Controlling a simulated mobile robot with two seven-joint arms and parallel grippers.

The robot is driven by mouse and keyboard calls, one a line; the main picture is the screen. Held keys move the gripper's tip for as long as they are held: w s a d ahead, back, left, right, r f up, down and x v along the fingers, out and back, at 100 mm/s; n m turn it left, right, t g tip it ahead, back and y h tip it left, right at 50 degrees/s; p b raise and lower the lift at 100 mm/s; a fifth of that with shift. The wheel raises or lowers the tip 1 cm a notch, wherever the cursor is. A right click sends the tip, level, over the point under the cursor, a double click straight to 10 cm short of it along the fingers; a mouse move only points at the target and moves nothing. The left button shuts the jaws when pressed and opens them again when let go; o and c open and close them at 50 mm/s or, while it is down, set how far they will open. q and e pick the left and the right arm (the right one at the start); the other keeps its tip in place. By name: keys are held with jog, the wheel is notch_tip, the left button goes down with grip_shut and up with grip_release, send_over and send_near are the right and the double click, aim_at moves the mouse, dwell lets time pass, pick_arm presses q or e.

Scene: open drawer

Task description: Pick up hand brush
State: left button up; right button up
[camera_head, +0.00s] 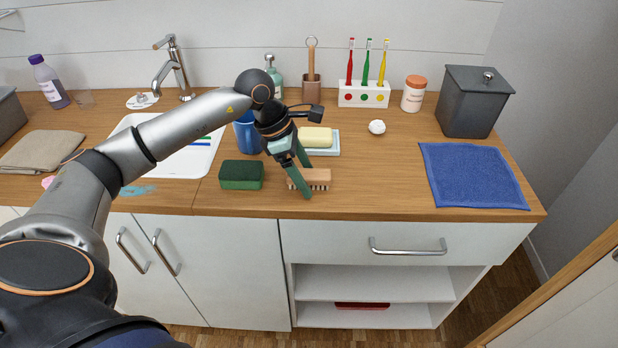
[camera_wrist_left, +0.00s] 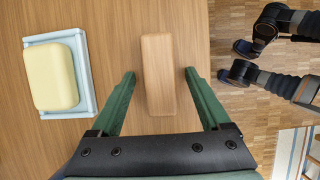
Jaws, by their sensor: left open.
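The hand brush (camera_head: 317,178) is a small wooden block with pale bristles. It lies on the wooden countertop near the front edge, above the closed drawer. In the left wrist view its plain wooden back (camera_wrist_left: 158,75) shows between the two green fingers. My left gripper (camera_head: 304,181) is open above the brush, with one finger on each side of it. In the left wrist view a gap shows between the brush and each finger of the left gripper (camera_wrist_left: 159,75). My right gripper is not seen in the head view.
A yellow soap bar (camera_head: 315,137) on a pale dish (camera_head: 333,145) lies just behind the brush. A green sponge (camera_head: 241,174) lies to its left and a blue cup (camera_head: 246,133) stands behind that. A blue towel (camera_head: 472,176) lies at right. The counter between brush and towel is clear.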

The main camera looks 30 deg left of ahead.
pick_arm(q)
grip_shut()
dwell(0.7)
